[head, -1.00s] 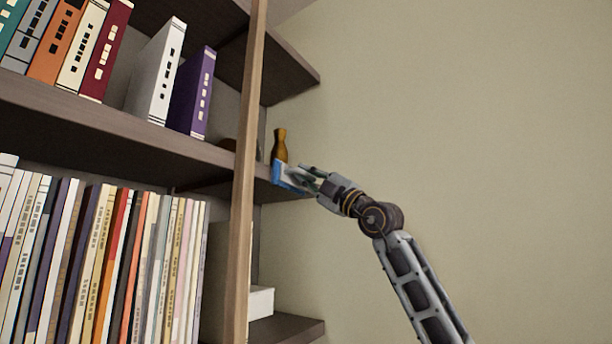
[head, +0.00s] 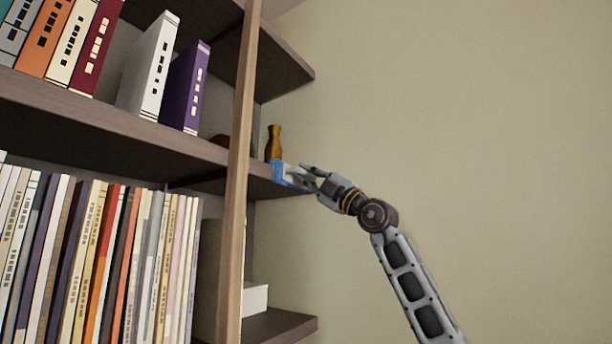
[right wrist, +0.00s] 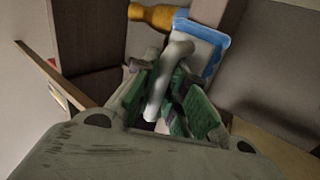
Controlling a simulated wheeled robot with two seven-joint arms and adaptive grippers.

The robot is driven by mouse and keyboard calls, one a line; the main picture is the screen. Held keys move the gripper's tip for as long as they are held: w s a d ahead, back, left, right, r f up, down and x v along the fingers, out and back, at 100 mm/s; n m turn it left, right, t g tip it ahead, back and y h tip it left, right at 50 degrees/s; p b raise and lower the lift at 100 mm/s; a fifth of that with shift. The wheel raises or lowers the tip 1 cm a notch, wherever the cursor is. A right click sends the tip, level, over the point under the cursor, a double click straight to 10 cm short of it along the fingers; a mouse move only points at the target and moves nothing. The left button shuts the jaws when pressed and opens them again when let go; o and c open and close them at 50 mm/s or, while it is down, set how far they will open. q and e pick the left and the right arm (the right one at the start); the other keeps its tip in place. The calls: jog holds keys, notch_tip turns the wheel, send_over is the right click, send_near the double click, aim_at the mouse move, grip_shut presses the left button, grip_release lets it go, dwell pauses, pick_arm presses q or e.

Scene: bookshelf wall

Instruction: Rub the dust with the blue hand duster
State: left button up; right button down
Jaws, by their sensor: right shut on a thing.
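The blue hand duster (head: 279,174) is at the outer edge of the middle shelf on the right side of the bookcase. My right gripper (head: 306,178) is shut on its pale handle. In the right wrist view the white and blue duster head (right wrist: 208,50) lies beyond the fingers (right wrist: 168,98), with the handle between the green finger pads. The duster is at the shelf edge, in front of an orange-brown vase (head: 274,143); whether it touches the shelf is unclear. I cannot make out any dust. My left gripper is not in view.
A wooden upright post (head: 240,140) stands just left of the duster. An upper shelf (head: 284,62) juts out above and a lower shelf (head: 285,326) below, with a white box (head: 255,298). Books fill the left. The space before the wall at right is clear.

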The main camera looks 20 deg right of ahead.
jog(key=shift+w+d, duration=0.15)
jog(key=shift+d, duration=0.05)
dwell(0.3)
jog(key=shift+w+d, duration=1.05)
jog(key=shift+d, duration=0.25)
jog(key=shift+w+d, duration=0.1)
jog(key=shift+w+d, duration=0.5)
jog(key=shift+d, duration=0.2)
jog(key=shift+w+d, duration=0.5)
jog(key=shift+d, duration=0.15)
jog(key=shift+a+f, duration=0.1)
jog(key=s+a+b, duration=0.2)
jog(key=shift+s+a+b, duration=0.15)
jog(key=shift+a+b, duration=0.2)
jog(key=shift+b, duration=0.05)
